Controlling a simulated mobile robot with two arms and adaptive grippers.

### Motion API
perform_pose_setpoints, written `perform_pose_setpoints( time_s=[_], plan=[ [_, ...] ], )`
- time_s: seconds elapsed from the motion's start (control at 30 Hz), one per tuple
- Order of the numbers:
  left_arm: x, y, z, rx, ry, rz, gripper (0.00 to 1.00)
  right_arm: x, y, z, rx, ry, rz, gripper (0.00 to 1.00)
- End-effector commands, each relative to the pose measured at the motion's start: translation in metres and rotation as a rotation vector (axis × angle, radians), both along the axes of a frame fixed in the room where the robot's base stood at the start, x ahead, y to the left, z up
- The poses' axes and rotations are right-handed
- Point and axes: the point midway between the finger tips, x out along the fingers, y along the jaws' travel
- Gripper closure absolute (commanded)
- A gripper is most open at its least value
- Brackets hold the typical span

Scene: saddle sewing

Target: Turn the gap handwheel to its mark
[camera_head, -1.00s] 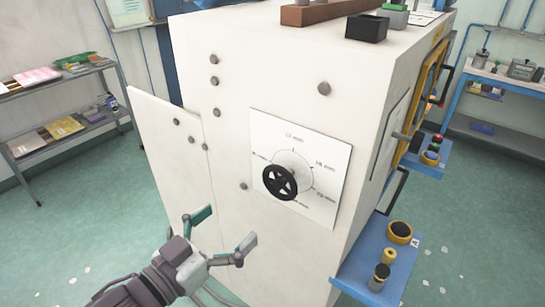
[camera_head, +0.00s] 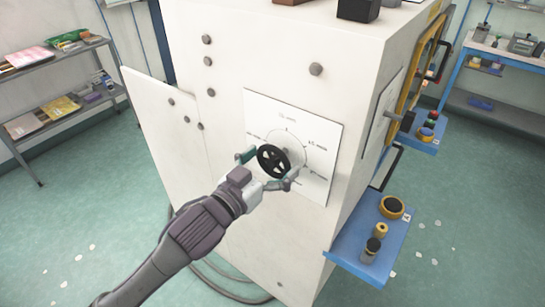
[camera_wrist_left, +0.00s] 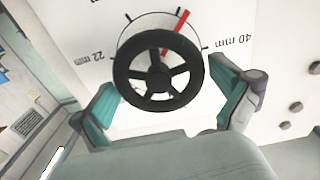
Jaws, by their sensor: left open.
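The black spoked handwheel (camera_head: 272,161) sits in front of a white dial plate (camera_head: 318,122) on the side of the white machine. My left gripper (camera_head: 265,170) is at the wheel, with one finger on each side of it. In the left wrist view the handwheel (camera_wrist_left: 158,70) lies between and beyond the open fingers (camera_wrist_left: 170,105), with gaps on both sides. That view also shows the dial plate (camera_wrist_left: 120,12) with ticks, "22 mm" at left, "40 mm" at right, and a red line (camera_wrist_left: 177,32) above the wheel, slightly right. My right gripper is not visible.
A blue shelf (camera_head: 345,244) with knobs juts from the machine at lower right. A hinged white panel (camera_head: 165,130) stands at the machine's left. A grey rack (camera_head: 60,118) stands at far left. Dark hoses (camera_head: 225,290) lie on the floor below.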

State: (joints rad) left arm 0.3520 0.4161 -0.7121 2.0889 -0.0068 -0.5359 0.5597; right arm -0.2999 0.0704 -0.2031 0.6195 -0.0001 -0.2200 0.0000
Motion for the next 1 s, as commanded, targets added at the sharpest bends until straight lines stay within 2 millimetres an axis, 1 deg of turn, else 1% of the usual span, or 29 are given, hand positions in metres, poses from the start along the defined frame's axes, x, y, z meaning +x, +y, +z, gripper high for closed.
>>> perform_pose_setpoints(
  time_s=[0.27, 0.3, 0.53, 0.77, 1.0],
  plan=[
    [0.001, -0.0008, -0.0004, 0.0, 0.0, 0.0, 0.0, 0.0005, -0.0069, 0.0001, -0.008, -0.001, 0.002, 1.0],
    [0.001, -0.0007, -0.0003, 0.0, 0.0, 0.0, 0.07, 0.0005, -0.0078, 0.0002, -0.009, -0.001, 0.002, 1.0],
    [0.0008, -0.0006, -0.0003, 0.0, 0.0, 0.0, 0.45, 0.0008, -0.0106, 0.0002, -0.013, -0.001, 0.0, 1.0],
    [0.0007, -0.0007, 0.0002, 0.014, -0.01, -0.001, 0.46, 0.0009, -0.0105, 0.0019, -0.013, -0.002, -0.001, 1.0],
    [0.0006, -0.0011, 0.0018, 0.1, -0.074, 0.0, 0.46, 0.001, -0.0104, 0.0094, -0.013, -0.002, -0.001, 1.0]
  ],
)
